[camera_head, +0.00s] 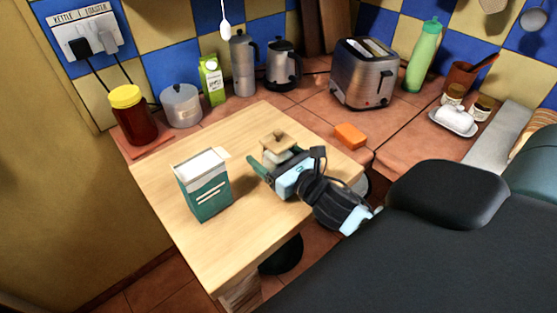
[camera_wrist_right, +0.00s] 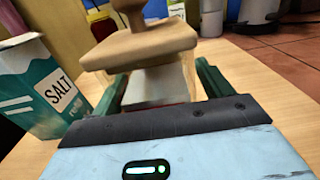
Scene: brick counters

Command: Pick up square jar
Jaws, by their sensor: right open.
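The square jar (camera_head: 277,142) stands upright on the light wooden table. It has a square wooden lid with a knob and a pale body. In the right wrist view the jar (camera_wrist_right: 143,46) is straight ahead, its lid large and near. My right gripper (camera_head: 268,163) is open at the jar's near side. Its green fingers (camera_wrist_right: 162,88) lie to the left and right of the jar's lower body, with visible space on the right side. Whether either finger touches it is unclear. The gripper partly hides the jar's base. My left gripper is not in view.
A teal salt box (camera_head: 204,185) stands left of the jar on the table (camera_head: 240,245). An orange sponge (camera_head: 350,135) lies to the right on the tiled counter.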

